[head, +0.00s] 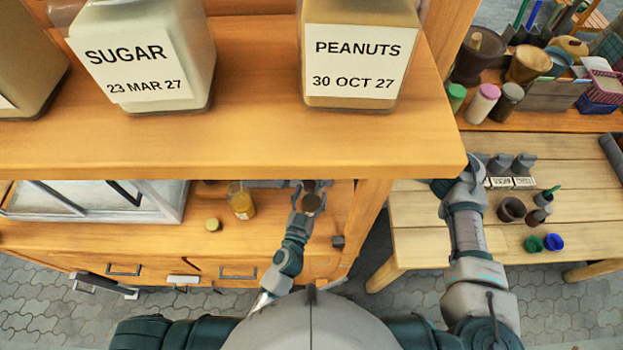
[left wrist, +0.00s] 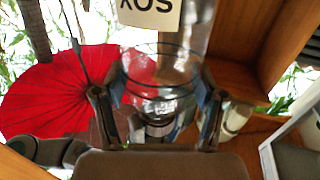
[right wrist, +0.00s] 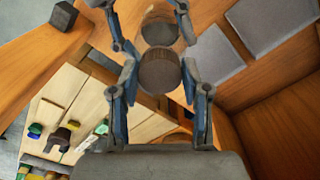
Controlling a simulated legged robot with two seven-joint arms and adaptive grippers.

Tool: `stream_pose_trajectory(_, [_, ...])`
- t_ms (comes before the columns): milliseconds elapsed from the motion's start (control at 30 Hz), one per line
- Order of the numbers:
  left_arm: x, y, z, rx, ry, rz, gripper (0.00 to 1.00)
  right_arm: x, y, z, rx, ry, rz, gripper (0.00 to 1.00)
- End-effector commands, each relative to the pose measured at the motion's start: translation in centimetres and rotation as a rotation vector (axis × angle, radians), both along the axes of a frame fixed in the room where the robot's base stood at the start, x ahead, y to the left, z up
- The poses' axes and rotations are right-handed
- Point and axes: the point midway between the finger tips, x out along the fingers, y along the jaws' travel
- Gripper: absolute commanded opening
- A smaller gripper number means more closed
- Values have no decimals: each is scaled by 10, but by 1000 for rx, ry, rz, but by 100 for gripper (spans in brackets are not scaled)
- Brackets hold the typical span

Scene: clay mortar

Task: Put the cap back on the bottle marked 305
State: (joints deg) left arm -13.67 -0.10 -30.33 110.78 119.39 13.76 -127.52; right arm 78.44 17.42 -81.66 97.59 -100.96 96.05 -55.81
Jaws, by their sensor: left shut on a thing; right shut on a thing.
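My left gripper (left wrist: 158,105) is shut on a clear glass vessel (left wrist: 160,72), whose round rim shows between the fingers in the left wrist view. My right gripper (right wrist: 160,85) is shut on a dark brown, round, cap-like piece (right wrist: 160,70); a second dull round surface shows just beyond it. In the head view the dark piece (head: 312,204) is close to the hand of my left arm, under the shelf. The fingers there overlap, and I cannot tell whether piece and vessel touch. No mark 305 is readable on either. A white label (left wrist: 150,12) appears upside down and cut off.
A slatted table (head: 440,235) is at right.

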Motion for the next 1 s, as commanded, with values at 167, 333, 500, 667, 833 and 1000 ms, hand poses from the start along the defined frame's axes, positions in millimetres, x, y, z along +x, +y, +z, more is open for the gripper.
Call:
stream_pose_trajectory(167, [0, 0, 1, -1, -3, -2, 0, 1, 0, 0, 0, -2, -481, 5])
stream_pose_trajectory(333, [0, -1, 1, 0, -3, -2, 0, 1, 0, -1, -1, -1, -950, 5])
stream_pose_trajectory(500, [0, -1, 2, 0, -4, -3, 0, 1, -1, -1, -1, -3, -1421, 5])
stream_pose_trajectory(667, [-1, -2, 2, 0, -4, -4, 0, 2, -1, -1, 0, -2, -1865, 5])
stream_pose_trajectory(833, [-1, -2, 2, 0, -4, -5, 0, 2, -1, -1, 1, -3, -2312, 5])
stream_pose_trajectory(1000, [-1, -2, 2, -1, -4, -5, 0, 3, -2, -1, 4, -4, -2536, 5])
